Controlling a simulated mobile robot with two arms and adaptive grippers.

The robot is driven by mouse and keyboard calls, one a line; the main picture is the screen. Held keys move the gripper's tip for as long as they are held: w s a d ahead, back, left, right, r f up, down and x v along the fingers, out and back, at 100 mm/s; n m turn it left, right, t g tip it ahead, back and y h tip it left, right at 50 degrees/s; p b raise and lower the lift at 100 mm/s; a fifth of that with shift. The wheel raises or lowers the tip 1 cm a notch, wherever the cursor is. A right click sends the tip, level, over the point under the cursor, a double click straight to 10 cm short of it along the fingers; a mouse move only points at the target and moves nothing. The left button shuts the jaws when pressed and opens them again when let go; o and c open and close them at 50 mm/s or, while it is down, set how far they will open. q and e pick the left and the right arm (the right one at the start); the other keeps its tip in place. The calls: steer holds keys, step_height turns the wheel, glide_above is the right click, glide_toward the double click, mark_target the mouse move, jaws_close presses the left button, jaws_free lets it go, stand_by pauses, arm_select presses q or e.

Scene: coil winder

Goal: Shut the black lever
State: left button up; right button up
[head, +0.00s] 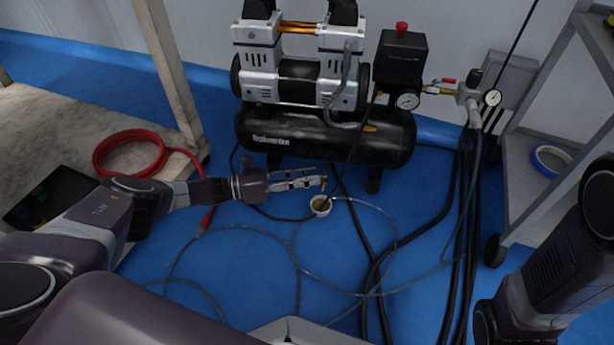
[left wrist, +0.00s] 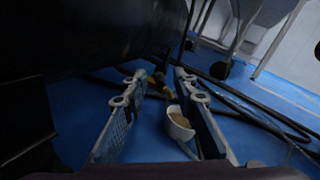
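My left gripper (head: 322,180) reaches in from the left, low beside the black compressor tank (head: 390,145). In the left wrist view its two fingers (left wrist: 158,78) are apart with nothing clamped between them. A small brass valve fitting (left wrist: 168,93) shows just beyond and between the fingertips; in the head view it is a small brass spot (head: 323,186) at the fingertips. The black lever is too dark and small to make out surely in either view. A white cup (head: 321,206) stands on the floor under the fitting. My right gripper is out of view.
Black hoses (head: 375,285) and a thin clear tube (head: 297,260) lie across the blue floor. A red hose (head: 130,150) is coiled at left. A grey wheeled cart (head: 520,190) stands at right. A red lever (head: 448,81) sits on the compressor's outlet line.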

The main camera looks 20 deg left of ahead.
arm_select(q)
steer(key=shift+s+a, duration=0.1)
steer(key=v, duration=0.7)
steer(key=shift+s+a, duration=0.1)
steer(key=shift+a, duration=0.05)
